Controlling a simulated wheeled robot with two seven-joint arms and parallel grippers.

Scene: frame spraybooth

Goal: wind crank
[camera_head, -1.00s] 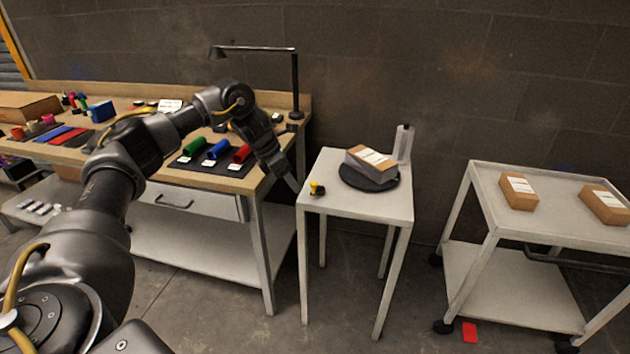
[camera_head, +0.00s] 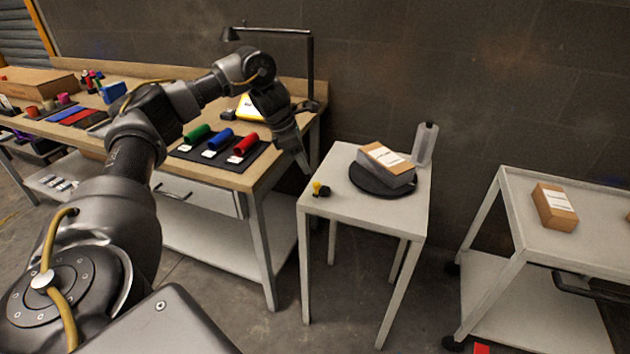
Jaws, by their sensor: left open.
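A small crank with a yellow knob and black part (camera_head: 320,189) sits at the front left edge of the small white table (camera_head: 345,208). On that table a round black turntable (camera_head: 368,187) carries a grey block with a labelled cardboard box (camera_head: 386,158) on it. My left gripper (camera_head: 304,162) points down just above and to the left of the crank. It looks empty and apart from the crank. It is open, though the gap between its fingers is hard to make out. My right gripper is out of view.
A grey bottle-like container (camera_head: 425,144) stands at the table's back right. The workbench (camera_head: 262,186) on the left holds green, blue and red rolls and a lamp (camera_head: 311,62). A white cart (camera_head: 520,226) with a box stands right. Floor shows between table and cart.

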